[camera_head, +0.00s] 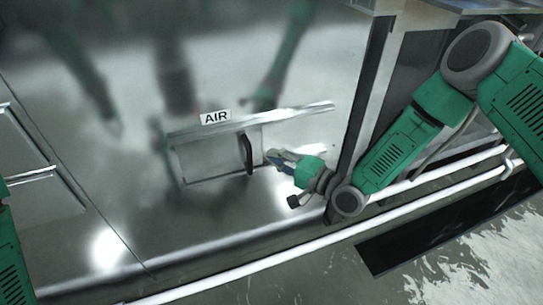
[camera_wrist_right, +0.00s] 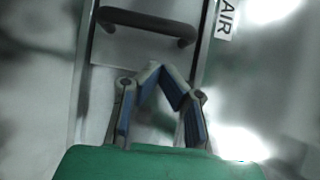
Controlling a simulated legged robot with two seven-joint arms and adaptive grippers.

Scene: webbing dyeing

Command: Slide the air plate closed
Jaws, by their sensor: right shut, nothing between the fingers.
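The air plate (camera_head: 258,138) is a flat metal plate with a dark bar handle (camera_head: 247,154), set below the AIR label (camera_head: 215,117) on a shiny metal wall. My right gripper (camera_head: 271,157) is shut and empty, just right of the handle in the head view. In the right wrist view, its fingertips (camera_wrist_right: 161,70) meet near the plate's edge, apart from the handle (camera_wrist_right: 148,24), which lies across the top. Whether the fingertips touch the plate is unclear. My left gripper is out of view; only part of its arm shows at the left edge.
A metal rail (camera_head: 290,113) runs above the plate and extends to its right. A corner post (camera_head: 371,85) stands right of the gripper, behind my right arm. A white pipe (camera_head: 270,260) runs along the wall's foot. Reflections of my arms show on the wall.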

